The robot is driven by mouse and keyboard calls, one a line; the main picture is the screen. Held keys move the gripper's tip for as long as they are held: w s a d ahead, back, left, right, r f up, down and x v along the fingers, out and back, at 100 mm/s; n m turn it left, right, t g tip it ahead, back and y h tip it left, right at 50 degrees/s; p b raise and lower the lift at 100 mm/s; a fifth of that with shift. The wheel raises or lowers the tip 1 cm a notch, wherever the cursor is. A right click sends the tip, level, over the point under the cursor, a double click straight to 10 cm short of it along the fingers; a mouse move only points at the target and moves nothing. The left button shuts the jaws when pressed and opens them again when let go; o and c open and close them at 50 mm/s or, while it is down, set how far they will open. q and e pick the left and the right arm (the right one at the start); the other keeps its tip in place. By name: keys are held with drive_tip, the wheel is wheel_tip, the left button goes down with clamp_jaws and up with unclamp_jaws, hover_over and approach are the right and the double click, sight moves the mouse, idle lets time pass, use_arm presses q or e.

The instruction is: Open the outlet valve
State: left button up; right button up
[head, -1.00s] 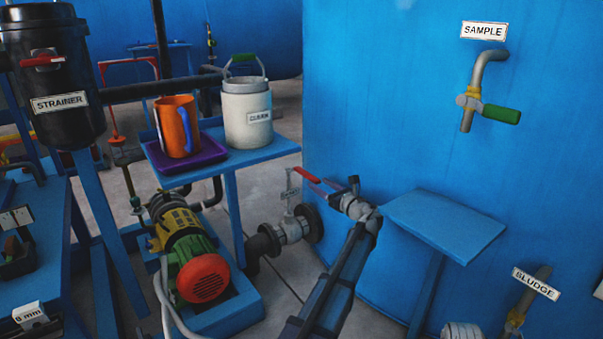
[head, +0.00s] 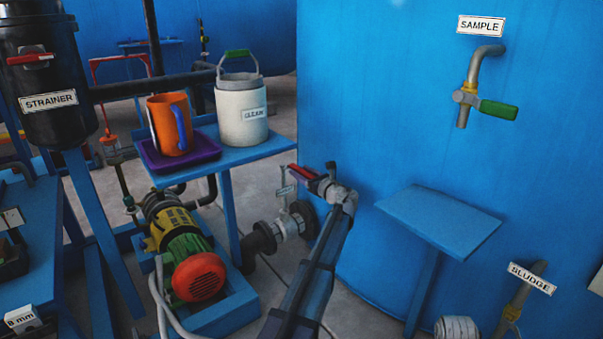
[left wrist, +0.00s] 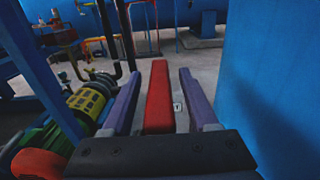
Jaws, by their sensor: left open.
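The outlet valve (head: 291,226) is a grey body on the dark pipe low beside the blue tank, with a small white tag on its stem. Its red lever handle (head: 299,170) sticks out above it. My left gripper (head: 320,183) is at the handle, and the arm hides part of the handle's near end. In the left wrist view the red handle (left wrist: 159,100) lies lengthwise between the two purple fingers, which are open with a gap on each side. My right gripper is not in view.
A pump with a red end (head: 199,277) stands left of the valve. A blue stand (head: 262,149) holds a purple tray, an orange mug and a white can. An empty blue shelf (head: 440,222) is right of my arm, by the tank wall (head: 400,100).

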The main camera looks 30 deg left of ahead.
use_arm(q)
drive_tip(key=shift+w+a, duration=0.1)
drive_tip(key=shift+a, duration=0.15)
drive_tip(key=shift+c, duration=0.3)
clamp_jaws()
idle(1.0)
